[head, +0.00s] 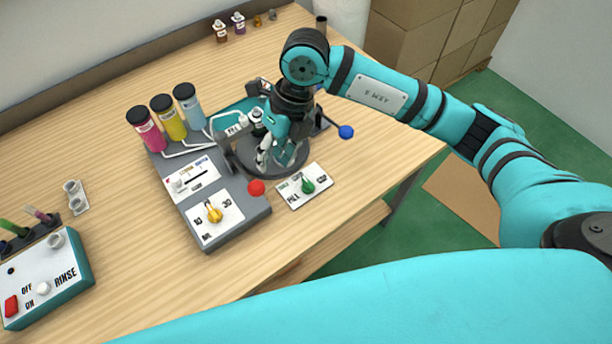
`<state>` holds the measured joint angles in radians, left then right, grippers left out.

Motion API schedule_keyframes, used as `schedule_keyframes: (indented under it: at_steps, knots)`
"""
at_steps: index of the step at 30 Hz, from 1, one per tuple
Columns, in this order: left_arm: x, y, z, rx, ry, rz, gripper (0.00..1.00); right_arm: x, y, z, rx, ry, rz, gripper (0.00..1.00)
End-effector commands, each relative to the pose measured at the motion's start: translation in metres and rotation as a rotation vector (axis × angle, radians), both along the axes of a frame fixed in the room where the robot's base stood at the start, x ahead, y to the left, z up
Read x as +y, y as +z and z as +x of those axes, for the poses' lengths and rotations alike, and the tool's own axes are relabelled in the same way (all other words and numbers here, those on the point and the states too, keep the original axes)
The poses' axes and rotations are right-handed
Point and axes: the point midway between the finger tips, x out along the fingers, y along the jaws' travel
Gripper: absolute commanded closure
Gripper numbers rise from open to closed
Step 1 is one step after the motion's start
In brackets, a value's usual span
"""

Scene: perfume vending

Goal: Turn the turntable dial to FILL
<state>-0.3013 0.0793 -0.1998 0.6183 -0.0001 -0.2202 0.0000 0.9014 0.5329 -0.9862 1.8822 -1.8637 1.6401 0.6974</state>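The turntable dial (308,187) is a green knob on a white label plate (291,202) at the front edge of the table. The word FILL is printed at the plate's lower left; the other labels are too small to read surely. I cannot tell which label the knob points to. My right gripper (274,160) points down over the dark round turntable (268,172), behind and left of the dial and apart from it. Its fingers blend with the parts around them, so its opening and any contents are unclear. My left gripper is not in view.
A grey filling station (237,221) with a yellow dial (213,212) and pink, yellow and blue bottles stands left of the turntable. Red (256,188) and blue (346,132) ball knobs stick out nearby. A rinse box (45,280) sits at far left.

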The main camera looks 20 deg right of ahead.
Motion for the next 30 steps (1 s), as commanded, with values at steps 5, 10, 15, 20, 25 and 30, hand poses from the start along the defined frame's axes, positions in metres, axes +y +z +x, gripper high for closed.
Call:
schedule_keyframes:
  at_steps: [5,10,15,20,25,30]
  knots:
    - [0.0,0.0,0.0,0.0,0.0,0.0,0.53,-0.063,0.004,0.026,-0.051,-0.074,-0.283,0.64]
    - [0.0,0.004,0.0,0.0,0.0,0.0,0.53,-0.075,-0.004,0.029,-0.054,-0.093,-0.337,0.64]
    - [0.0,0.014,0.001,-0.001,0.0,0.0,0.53,-0.074,-0.033,0.028,-0.05,-0.09,-0.335,0.64]
    - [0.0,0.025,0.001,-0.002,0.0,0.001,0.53,-0.074,-0.068,0.027,-0.05,-0.089,-0.333,0.64]
    - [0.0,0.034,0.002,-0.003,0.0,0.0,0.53,-0.074,-0.106,0.027,-0.05,-0.089,-0.331,0.64]
    - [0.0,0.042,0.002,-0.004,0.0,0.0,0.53,-0.074,-0.138,0.028,-0.053,-0.088,-0.331,0.64]
